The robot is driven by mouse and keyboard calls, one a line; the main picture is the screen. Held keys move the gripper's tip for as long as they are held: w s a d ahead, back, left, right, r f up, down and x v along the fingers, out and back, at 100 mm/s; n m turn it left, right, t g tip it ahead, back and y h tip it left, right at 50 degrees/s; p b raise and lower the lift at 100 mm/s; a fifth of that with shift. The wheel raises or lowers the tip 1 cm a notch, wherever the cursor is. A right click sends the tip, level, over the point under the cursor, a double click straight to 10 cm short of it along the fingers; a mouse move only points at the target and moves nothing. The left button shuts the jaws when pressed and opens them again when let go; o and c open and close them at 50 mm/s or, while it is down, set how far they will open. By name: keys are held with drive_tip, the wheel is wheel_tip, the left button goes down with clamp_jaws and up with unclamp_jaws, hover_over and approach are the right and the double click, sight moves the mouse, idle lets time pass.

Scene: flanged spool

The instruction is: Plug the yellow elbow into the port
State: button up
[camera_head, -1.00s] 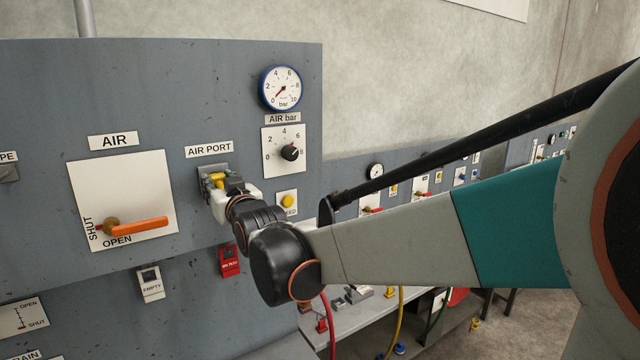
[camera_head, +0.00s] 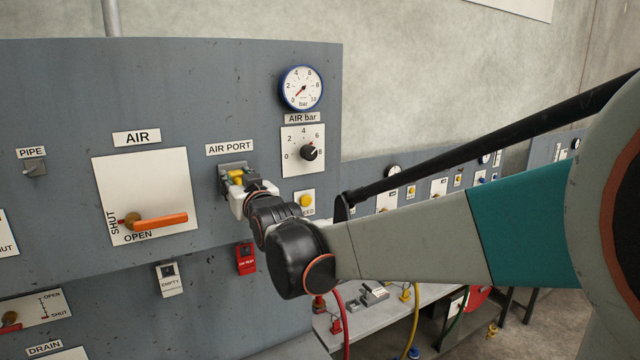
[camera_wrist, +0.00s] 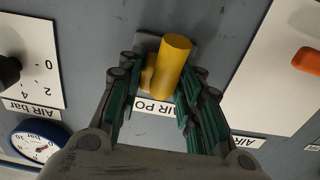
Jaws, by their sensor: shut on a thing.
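The yellow elbow (camera_wrist: 170,66) is between the fingers of my gripper (camera_wrist: 163,95), which is shut on it, in the wrist view. In the head view the elbow (camera_head: 236,177) shows as a small yellow patch at the AIR PORT fitting, and my gripper (camera_head: 240,190) is right in front of the panel. The port (camera_head: 232,167) is a grey metal fitting below the AIR PORT label (camera_head: 230,147). My gripper and the elbow hide most of it, so I cannot tell whether the elbow is seated in it.
Left of the port is the AIR plate with an orange lever (camera_head: 160,221). Right are a pressure gauge (camera_head: 302,88), a black knob (camera_head: 309,152) and a yellow button (camera_head: 305,200). A bench (camera_head: 350,318) with hoses stands lower right.

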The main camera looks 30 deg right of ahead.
drive_tip(key=o, duration=1.1)
drive_tip(key=shift+s, duration=0.1)
drive_tip(key=shift+c, duration=0.2)
drive_tip(key=shift+s, duration=0.1)
drive_tip(key=s, duration=1.1)
drive_tip(key=shift+s, duration=0.35)
drive_tip(key=s+f+g+b, duration=0.3)
drive_tip(key=s+f+b, duration=0.4)
drive_tip(key=f, duration=1)
drive_tip(key=s+f+g+b, duration=0.4)
drive_tip(key=s+f+b, duration=0.4)
drive_tip(key=f+b, duration=0.6)
drive_tip(key=s+f+g+b, duration=0.4)
drive_tip(key=s+f+b, duration=0.3)
drive_tip(key=f, duration=1.4)
drive_tip(key=b, duration=0.3)
drive_tip(key=shift+s+f+b, duration=0.15)
drive_tip(key=shift+s+b, duration=0.2)
drive_tip(key=shift+s, duration=0.05)
